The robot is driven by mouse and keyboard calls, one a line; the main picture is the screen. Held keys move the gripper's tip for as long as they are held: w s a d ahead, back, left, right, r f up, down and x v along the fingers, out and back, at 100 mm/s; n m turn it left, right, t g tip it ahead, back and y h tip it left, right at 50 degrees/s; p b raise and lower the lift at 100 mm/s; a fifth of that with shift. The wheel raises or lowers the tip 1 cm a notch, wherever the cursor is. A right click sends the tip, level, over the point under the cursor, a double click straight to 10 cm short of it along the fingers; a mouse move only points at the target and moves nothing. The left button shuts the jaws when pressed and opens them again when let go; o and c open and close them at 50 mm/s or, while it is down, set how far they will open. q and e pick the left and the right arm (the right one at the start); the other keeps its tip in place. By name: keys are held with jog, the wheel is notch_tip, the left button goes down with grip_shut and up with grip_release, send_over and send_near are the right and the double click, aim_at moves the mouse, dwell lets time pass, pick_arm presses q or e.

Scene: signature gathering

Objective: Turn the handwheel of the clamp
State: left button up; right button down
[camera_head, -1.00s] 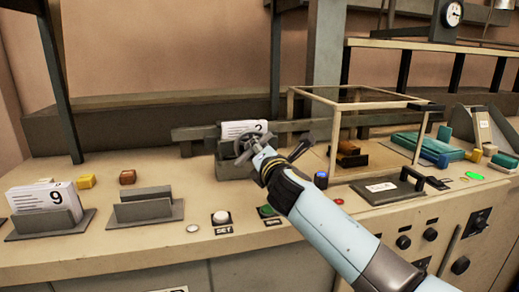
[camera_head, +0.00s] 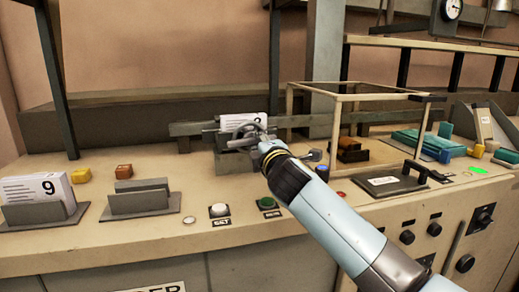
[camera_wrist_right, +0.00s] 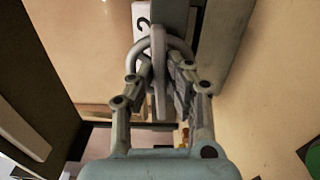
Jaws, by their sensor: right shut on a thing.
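The clamp (camera_head: 236,162) is a grey block on the console top. It holds a stack of white cards (camera_head: 238,120) with a number partly hidden by the wheel and my gripper. Its grey handwheel (camera_head: 236,131) is on the near side and looks tilted in the head view. My right gripper (camera_head: 254,137) reaches it from the lower right. In the right wrist view the ring of the handwheel (camera_wrist_right: 159,50) runs between the fingers of my right gripper (camera_wrist_right: 160,75), which is shut on it. My left gripper is not in view.
A glass-sided frame (camera_head: 335,120) stands right of the clamp. A white button (camera_head: 219,210) and green button (camera_head: 266,203) are in front.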

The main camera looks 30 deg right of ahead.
jog(key=m+b, duration=0.2)
jog(key=m, duration=0.2)
jog(key=f+m+b, duration=0.1)
jog(key=m+b, duration=0.2)
jog(key=m, duration=0.1)
jog(key=shift+a+f, duration=0.1)
jog(key=shift+f, duration=0.1)
jog(key=shift+m, duration=0.3)
jog(key=c, duration=1.3)
grip_release()
jog(key=shift+r, duration=0.1)
jog(key=v, duration=1.2)
